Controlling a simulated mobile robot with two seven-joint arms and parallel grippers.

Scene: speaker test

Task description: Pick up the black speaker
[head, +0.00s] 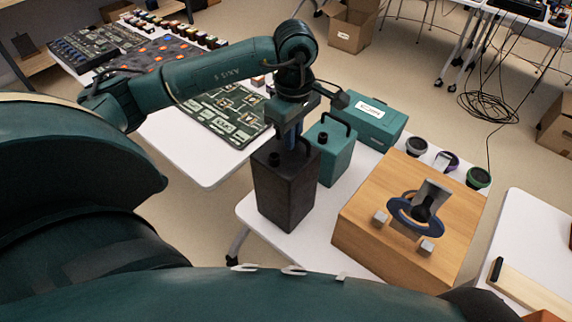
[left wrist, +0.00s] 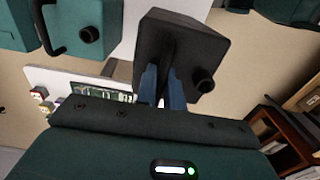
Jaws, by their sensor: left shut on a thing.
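The black speaker (head: 285,188) is a tall dark box with a round knob on its top, upright at the left end of the white table. My left gripper (head: 291,138) reaches down to its top and is shut on it, at the handle part. In the left wrist view, the blue fingers (left wrist: 163,86) close on the top of the black speaker (left wrist: 185,38), beside the knob. The grip hides most of the handle. I cannot tell whether its base touches the table. My right gripper is not in view.
A teal canister (head: 334,152) stands close behind the speaker, with a teal case (head: 369,121) beyond. A wooden box (head: 370,232) bearing a blue ring (head: 402,217) stands to the right. Another white table (head: 205,170) with circuit boards lies to the left, across a gap.

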